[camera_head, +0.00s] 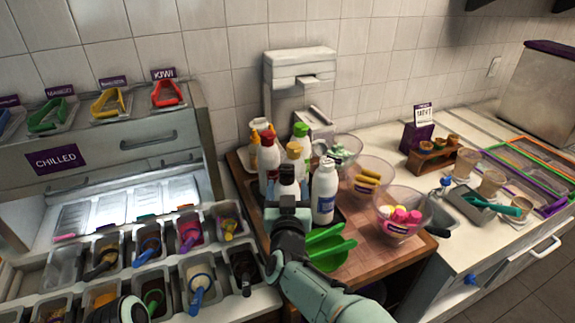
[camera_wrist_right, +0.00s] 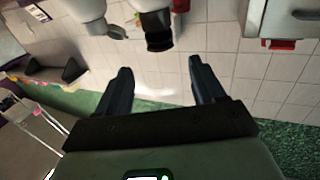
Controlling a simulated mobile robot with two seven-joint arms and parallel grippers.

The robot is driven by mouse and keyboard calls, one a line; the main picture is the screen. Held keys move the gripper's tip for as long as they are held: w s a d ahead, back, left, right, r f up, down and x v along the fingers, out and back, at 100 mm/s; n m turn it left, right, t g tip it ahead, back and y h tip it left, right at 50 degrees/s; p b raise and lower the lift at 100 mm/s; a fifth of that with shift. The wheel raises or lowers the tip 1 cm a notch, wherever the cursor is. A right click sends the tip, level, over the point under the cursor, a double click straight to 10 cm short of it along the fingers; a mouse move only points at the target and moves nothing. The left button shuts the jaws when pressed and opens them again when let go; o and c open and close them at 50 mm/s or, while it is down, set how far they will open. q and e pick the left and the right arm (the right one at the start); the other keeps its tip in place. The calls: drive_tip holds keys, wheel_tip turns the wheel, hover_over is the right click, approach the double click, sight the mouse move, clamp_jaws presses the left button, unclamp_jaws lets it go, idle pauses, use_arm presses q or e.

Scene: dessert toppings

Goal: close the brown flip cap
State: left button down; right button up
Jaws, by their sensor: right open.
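A white squeeze bottle (camera_head: 287,172) stands among other bottles on the wooden board, its lower part hidden behind my right gripper. In the right wrist view, which looks upside down, a very dark brown cap (camera_wrist_right: 158,32) sits on a pale bottle just beyond my fingers. I cannot tell whether its lid is up or down. My right gripper (camera_wrist_right: 160,78) is open and empty, its two fingers spread either side of the line to that cap, apart from it. The right gripper also shows in the head view (camera_head: 287,200). My left gripper's fingers are not visible.
A red-capped bottle (camera_head: 269,155) and a green-capped bottle (camera_head: 301,135) stand behind.

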sight(286, 172)
drive_tip(key=w+p, duration=0.1)
drive_tip(key=w, duration=0.8)
drive_tip(key=shift+w+a+p, duration=0.1)
drive_tip(key=shift+p, duration=0.3)
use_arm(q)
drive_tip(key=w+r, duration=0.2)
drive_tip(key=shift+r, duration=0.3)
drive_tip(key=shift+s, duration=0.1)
